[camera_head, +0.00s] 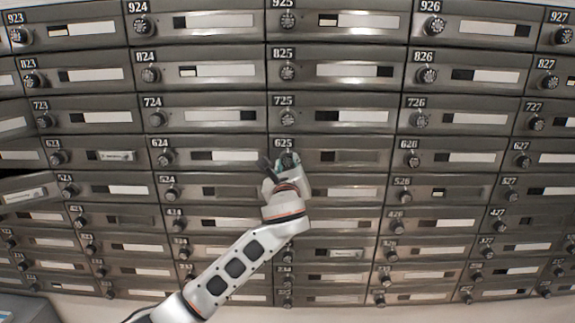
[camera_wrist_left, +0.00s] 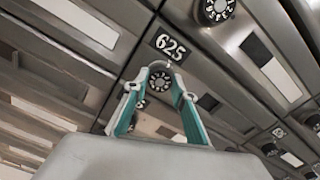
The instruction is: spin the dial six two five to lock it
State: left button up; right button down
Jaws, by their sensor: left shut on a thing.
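The mailbox marked 625 (camera_head: 340,157) is in the middle of the head view, with a dark round dial (camera_head: 289,159) just under its number. The dial also shows in the left wrist view (camera_wrist_left: 160,80), black with white marks. My left gripper (camera_head: 280,163) reaches up to it from below. In the left wrist view its two teal-lined fingers (camera_wrist_left: 161,92) stand on either side of the dial and are shut on it. Parts of the dial's rim are hidden by the fingers. My right gripper is not in view.
Rows of grey mailboxes with dials and label slots fill the wall. Dial 725 (camera_head: 288,118) is just above and dial 624 (camera_head: 164,158) is to the left. At the far left a mailbox door (camera_head: 25,192) seems to stand out from the wall.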

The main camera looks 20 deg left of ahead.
pick_arm(q)
jog(key=shift+m, duration=1.1)
jog(key=o, duration=1.1)
jog(key=shift+s, duration=0.1)
jog(key=v, duration=1.2)
